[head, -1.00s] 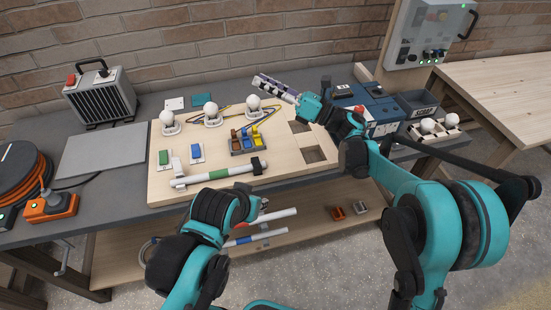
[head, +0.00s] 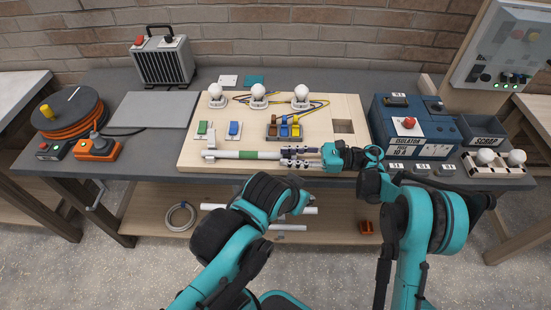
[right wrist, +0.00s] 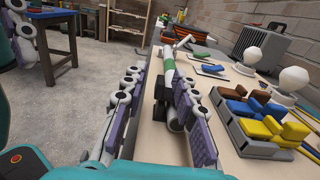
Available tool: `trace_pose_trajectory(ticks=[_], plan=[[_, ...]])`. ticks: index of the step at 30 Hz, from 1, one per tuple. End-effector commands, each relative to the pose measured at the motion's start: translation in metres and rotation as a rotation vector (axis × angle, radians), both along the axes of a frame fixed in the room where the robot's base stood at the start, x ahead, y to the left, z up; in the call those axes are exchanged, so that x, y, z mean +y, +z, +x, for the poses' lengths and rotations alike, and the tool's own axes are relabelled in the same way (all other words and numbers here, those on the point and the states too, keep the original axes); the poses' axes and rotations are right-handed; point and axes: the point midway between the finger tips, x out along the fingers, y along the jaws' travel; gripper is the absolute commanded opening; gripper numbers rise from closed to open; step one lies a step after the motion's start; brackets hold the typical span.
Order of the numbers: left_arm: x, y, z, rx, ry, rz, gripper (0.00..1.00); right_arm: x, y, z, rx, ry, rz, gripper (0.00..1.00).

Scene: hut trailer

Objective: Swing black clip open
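The white tube with a green band (head: 232,154) lies along the front of the wooden board. In the right wrist view the tube (right wrist: 169,62) runs away from me. The black clip (right wrist: 161,88) sits at the near end of the tube, between my right fingers; in the head view the gripper covers it. My right gripper (head: 290,157) is low over this end, its fingers apart on either side in the right wrist view (right wrist: 155,92). I cannot tell whether a finger touches the clip. My left gripper (head: 300,203) hangs in front of the bench; its fingers are unclear.
A terminal block with coloured levers (head: 284,129) and several white bulbs (head: 258,94) stand behind the tube. A blue isolator box (head: 412,126) stands to the right. Green (head: 203,130) and blue (head: 234,130) switches lie behind the tube's left part.

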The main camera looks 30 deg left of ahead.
Motion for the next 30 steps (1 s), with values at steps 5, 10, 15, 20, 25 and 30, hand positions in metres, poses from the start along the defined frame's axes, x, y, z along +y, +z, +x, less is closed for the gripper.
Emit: trace_pose_trajectory(ticks=[5, 10, 15, 20, 25, 30], plan=[[0.000, -0.009, 0.000, 0.000, 0.000, 0.000, 0.28, 0.026, -0.001, -0.016, 0.000, 0.001, 0.000, 0.28], [0.000, -0.012, 0.000, 0.000, 0.000, 0.000, 0.28, 0.037, 0.001, -0.022, 0.001, -0.001, 0.000, 0.28], [0.000, -0.012, 0.000, 0.000, 0.000, 0.000, 0.28, 0.039, 0.002, -0.024, 0.001, -0.002, 0.000, 0.28], [0.000, -0.012, 0.000, 0.000, 0.000, 0.000, 0.28, 0.039, 0.002, -0.023, 0.001, -0.002, 0.000, 0.23], [0.000, -0.012, 0.000, 0.000, 0.000, 0.000, 0.28, 0.039, 0.002, -0.023, 0.001, -0.002, 0.000, 0.00], [0.000, -0.012, 0.000, 0.000, 0.000, 0.000, 0.28, 0.039, 0.002, -0.023, 0.001, -0.002, 0.000, 0.00]])
